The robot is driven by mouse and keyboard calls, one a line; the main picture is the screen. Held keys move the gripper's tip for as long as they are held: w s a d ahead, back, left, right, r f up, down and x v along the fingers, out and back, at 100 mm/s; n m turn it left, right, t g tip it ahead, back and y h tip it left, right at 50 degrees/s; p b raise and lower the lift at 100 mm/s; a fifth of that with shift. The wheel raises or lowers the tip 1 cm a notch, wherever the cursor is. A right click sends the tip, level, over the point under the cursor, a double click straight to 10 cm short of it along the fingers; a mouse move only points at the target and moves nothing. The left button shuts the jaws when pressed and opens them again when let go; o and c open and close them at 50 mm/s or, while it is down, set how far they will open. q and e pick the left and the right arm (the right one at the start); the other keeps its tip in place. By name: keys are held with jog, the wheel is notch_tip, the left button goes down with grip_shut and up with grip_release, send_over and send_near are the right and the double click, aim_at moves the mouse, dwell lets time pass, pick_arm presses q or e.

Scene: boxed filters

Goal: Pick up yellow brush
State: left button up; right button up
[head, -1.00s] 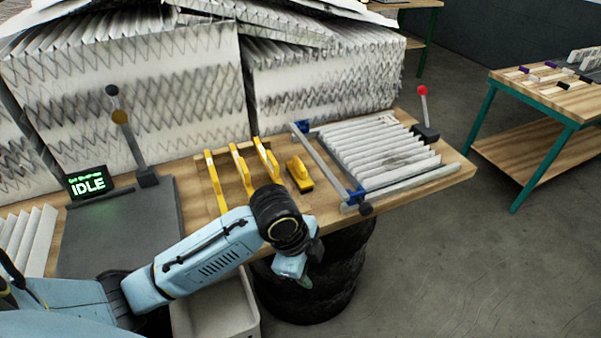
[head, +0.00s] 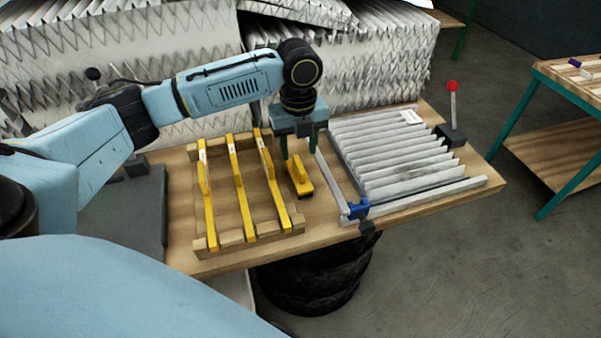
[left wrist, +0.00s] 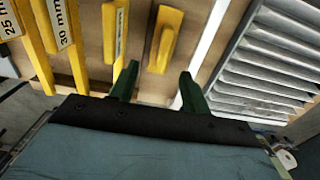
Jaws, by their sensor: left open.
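The yellow brush (head: 300,178) lies on the wooden bench between the yellow gauges and the pleated filter. It has a raised yellow handle and a dark underside. In the left wrist view the brush (left wrist: 162,45) is beyond the fingertips, roughly in line with the gap between them. My left gripper (head: 299,148) points down just above the brush, its green fingers apart and empty. The fingers also show in the left wrist view (left wrist: 157,82). In the head view the fingers partly overlap the brush's far end; contact cannot be told. My right gripper is not in view.
Several yellow gauges (head: 240,190) stand in a wooden rack just left of the brush. A red-knobbed lever (head: 453,105) stands at the right corner. Large filter stacks (head: 380,65) rise behind.

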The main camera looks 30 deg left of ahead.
aim_at(299, 164)
pick_arm(q)
notch_tip(299, 164, down, 3)
jog(key=shift+w+r, duration=0.1)
jog(key=shift+w, duration=0.05)
jog(key=shift+f, duration=0.5)
jog(key=f, duration=0.3)
jog(key=shift+w+a+f, duration=0.25)
jog(key=shift+f, duration=0.65)
jog(key=c, duration=0.8)
notch_tip(299, 164, up, 10)
jog(key=shift+r, duration=0.1)
jog(key=o, duration=0.5)
jog(key=c, duration=0.3)
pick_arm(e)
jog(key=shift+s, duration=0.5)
